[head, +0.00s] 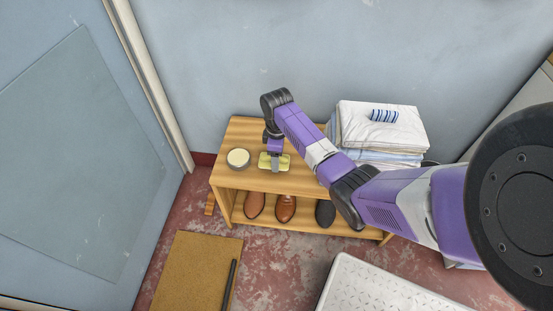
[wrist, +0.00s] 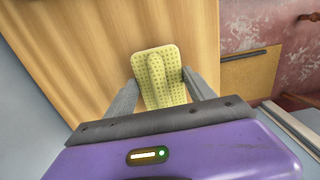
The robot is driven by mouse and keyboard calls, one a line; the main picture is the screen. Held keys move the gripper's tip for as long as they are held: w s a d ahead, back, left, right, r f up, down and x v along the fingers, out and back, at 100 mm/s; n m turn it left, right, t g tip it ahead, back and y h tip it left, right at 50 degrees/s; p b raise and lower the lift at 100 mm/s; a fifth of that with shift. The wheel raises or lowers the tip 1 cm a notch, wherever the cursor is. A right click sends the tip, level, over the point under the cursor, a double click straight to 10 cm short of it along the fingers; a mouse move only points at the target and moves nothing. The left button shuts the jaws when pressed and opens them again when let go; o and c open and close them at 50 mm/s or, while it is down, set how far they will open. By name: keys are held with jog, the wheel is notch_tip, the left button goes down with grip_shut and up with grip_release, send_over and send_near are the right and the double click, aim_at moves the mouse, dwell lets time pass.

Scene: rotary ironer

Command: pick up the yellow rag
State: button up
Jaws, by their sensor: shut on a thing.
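The yellow rag (head: 266,162) lies on the top of a wooden shelf unit (head: 240,138), just right of a round tin. It is a flat dotted cloth with a raised fold down its middle, seen close in the wrist view (wrist: 158,78). My gripper (head: 275,158) points down at the rag from above. In the wrist view its two grey fingers (wrist: 155,88) stand on either side of the rag, shut on it. Whether the rag is clear of the wood, I cannot tell. The lower part of the rag is hidden by the gripper body in the wrist view.
A round tin (head: 238,158) stands left of the rag. Folded white linens (head: 378,130) with a striped blue roll (head: 384,116) on top are at the right. Shoes (head: 285,207) fill the lower shelf. A wall stands close behind; a brown mat (head: 193,270) lies in front.

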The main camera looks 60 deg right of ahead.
notch_tip(320, 180, up, 19)
jog(key=p, duration=0.4)
jog(key=shift+f+p, duration=0.2)
jog(key=shift+p, duration=0.2)
jog(key=o, duration=0.7)
jog(key=shift+c, duration=0.2)
jog(key=c, duration=0.4)
